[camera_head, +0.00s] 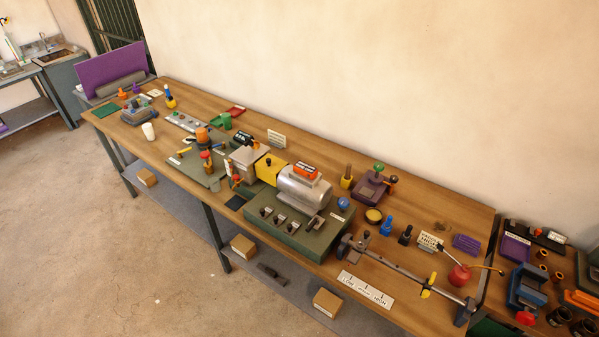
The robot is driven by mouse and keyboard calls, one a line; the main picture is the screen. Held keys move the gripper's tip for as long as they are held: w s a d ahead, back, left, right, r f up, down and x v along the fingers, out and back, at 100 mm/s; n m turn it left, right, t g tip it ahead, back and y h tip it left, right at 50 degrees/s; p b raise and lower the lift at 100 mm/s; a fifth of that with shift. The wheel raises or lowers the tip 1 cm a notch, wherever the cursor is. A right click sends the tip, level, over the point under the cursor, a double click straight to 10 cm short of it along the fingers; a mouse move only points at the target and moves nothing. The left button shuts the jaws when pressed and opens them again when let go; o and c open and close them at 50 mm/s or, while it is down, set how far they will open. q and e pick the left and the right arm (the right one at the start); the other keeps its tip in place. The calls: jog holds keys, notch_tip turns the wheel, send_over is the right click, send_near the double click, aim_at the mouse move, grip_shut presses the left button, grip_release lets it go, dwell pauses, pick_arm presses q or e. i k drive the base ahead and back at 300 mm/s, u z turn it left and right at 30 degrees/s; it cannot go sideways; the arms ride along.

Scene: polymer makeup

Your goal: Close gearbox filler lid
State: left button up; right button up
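A grey box-shaped housing (247,161), which looks like the gearbox, stands near the middle of the long wooden workbench. A yellow block (270,168) sits against the housing's right side. A silver cylindrical motor (302,192) with an orange-red label block on top follows to the right, on a green base (297,229). Neither of my grippers is in view.
The workbench (452,212) is crowded with small tools. A long metal bar (405,272) with a yellow clamp lies at the front right. A red oil can (459,275) stands nearby. Left of the housing are bottles and a green board (190,170). The floor (120,265) in front is clear.

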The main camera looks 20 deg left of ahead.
aim_at(248, 141)
jog(key=z, duration=0.1)
jog(key=k, duration=0.4)
jog(key=u, duration=1.25)
jog(key=i, duration=1.15)
jog(key=z, duration=0.15)
